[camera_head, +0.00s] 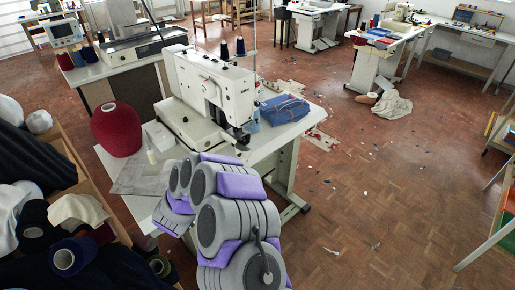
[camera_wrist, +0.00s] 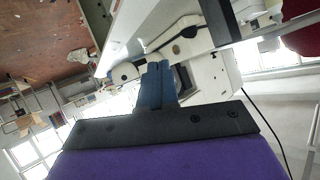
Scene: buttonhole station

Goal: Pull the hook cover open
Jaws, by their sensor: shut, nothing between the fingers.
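The white buttonhole machine (camera_head: 212,88) stands on a pale table at the middle of the head view. My grey and purple arm reaches up in front of its lower part and hides my gripper there. In the wrist view the picture is tilted and nearly upside down. My gripper (camera_wrist: 157,68) shows its two blue-grey fingers shut together and empty. The white machine body (camera_wrist: 215,78) lies just beyond the fingertips; I cannot tell whether they touch it. I cannot clearly pick out the hook cover in either view.
A dark red thread cone (camera_head: 117,130) stands left of the machine and a folded blue cloth (camera_head: 284,108) right of it. A box of yarn and cloth (camera_head: 75,160) fills the left side. The parquet floor (camera_head: 385,200) at the right is mostly clear, with scattered scraps.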

